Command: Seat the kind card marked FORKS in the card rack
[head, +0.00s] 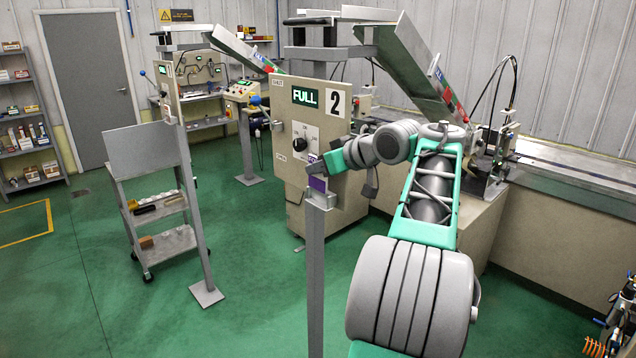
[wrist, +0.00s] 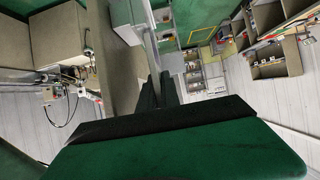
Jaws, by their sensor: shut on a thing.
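My gripper (head: 322,167) is at the top of a grey post in the head view. It is shut on a small purple-and-white card (head: 312,158), whose lettering is small and partly covered. A purple patch (head: 318,185) shows just below the fingers, at the card rack (head: 322,200) on the post top. I cannot tell whether this patch is the card's lower part or whether the card touches the rack. In the wrist view, the dark fingers (wrist: 160,90) point away from the camera, and the card cannot be made out.
A beige machine cabinet (head: 285,130) with a FULL display and a number 2 stands close behind my gripper. A wheeled shelf cart (head: 150,165) stands to the left, beside another grey post (head: 190,220). The green floor between cart and rack post is mostly clear.

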